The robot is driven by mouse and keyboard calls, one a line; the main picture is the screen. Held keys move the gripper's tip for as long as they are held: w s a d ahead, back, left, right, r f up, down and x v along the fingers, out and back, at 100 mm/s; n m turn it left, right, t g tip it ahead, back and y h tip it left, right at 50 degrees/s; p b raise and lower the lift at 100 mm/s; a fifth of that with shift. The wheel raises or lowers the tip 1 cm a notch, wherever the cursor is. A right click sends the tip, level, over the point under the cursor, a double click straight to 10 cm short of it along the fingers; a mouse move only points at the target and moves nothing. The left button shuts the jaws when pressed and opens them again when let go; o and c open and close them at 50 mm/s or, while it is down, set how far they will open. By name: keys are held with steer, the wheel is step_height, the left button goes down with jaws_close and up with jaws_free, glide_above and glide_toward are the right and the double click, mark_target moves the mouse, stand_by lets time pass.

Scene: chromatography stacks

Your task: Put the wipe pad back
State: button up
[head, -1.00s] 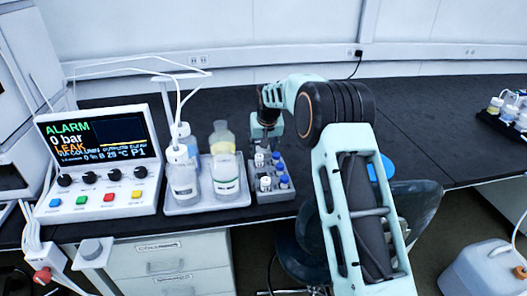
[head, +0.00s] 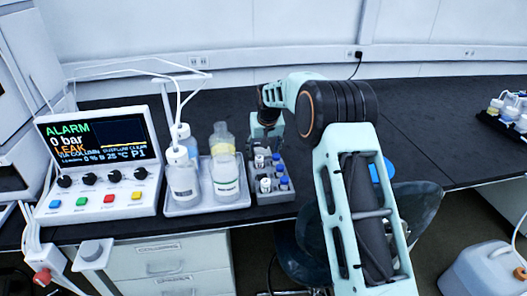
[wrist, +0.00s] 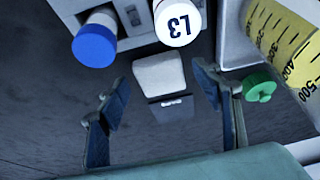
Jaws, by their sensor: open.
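A small white pad (wrist: 158,76), apparently the wipe pad, lies on the black bench top in the wrist view. A dark block with a small white label (wrist: 170,108) sits right beside it. My gripper (wrist: 158,82) is open, with one finger on each side of the pad and nothing held. In the head view my gripper (head: 266,132) points down behind the vial rack (head: 273,194). The pad is hidden there. Whether the fingers are at the pad's height I cannot tell.
A graduated yellow bottle (wrist: 288,48) and a green cap (wrist: 259,86) are at the right. A bottle tray (head: 210,205) and alarm console (head: 103,165) stand left.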

steer(key=p+v, duration=0.1)
steer(key=v, duration=1)
steer(key=shift+d+r, duration=0.1)
